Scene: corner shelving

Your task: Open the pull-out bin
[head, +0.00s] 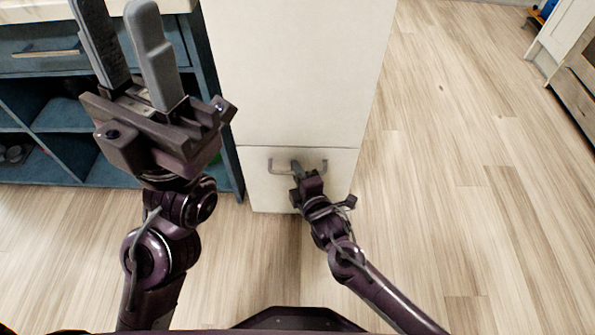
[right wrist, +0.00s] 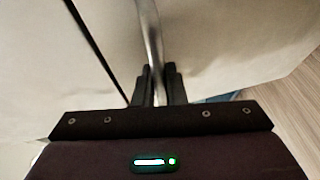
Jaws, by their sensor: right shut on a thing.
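The pull-out bin (head: 262,190) is the lower cream front panel of the tall cabinet, below a thin seam. It looks flush with the panel above. Its grey bar handle (head: 281,167) runs sideways near its top edge. My right gripper (head: 297,168) is at the middle of this handle. In the right wrist view the handle (right wrist: 152,40) passes between the fingers of my right gripper (right wrist: 158,82), which is shut on it. The fingers cover part of the bar. My left gripper (head: 113,12) is raised at the upper left, open and empty, close to the camera.
The cabinet's upper cream panel (head: 295,70) rises above the bin. A blue open shelf unit (head: 75,115) with a drawer stands on the left, partly behind my left arm. Wooden floor (head: 460,200) is clear in front and to the right. Another cabinet (head: 575,85) stands at the far right.

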